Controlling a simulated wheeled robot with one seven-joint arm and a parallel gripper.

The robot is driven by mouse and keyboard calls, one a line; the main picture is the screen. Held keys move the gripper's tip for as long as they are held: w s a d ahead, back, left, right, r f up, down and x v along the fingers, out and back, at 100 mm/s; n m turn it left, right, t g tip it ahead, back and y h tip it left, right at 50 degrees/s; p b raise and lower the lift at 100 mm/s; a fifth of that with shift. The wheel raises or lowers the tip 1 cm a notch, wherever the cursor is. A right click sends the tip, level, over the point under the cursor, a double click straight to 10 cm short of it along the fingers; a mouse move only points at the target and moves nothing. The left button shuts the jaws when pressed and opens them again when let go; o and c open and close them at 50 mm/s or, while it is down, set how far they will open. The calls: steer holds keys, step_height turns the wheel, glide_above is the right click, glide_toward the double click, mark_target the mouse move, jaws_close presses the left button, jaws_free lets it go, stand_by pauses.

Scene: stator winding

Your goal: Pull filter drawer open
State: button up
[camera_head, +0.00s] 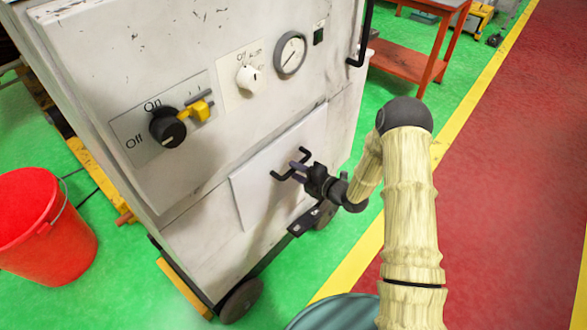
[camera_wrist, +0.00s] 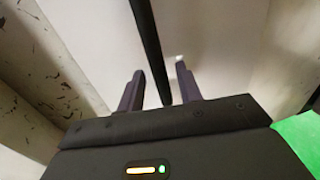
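The filter drawer (camera_head: 250,194) is a pale, flat-fronted panel low on the white cabinet in the camera_head view. Its black bar handle (camera_head: 279,176) stands out from its front. My gripper (camera_head: 299,170) is at this handle, coming from the right. In the camera_wrist view, the handle (camera_wrist: 149,45) runs down between the two dark fingers of my gripper (camera_wrist: 159,68). The fingers are apart, with a visible gap on each side of the bar. I cannot tell whether the drawer front sits flush with the cabinet or stands slightly out.
The cabinet (camera_head: 200,60) carries a black On/Off knob (camera_head: 168,128), a white knob (camera_head: 249,79) and a gauge (camera_head: 290,53). A red bucket (camera_head: 45,235) stands at left. An orange table (camera_head: 410,60) is behind. Red floor (camera_head: 510,180) at right is clear.

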steer(key=shift+x, duration=1.05)
jaws_close()
steer(key=shift+d, duration=0.15)
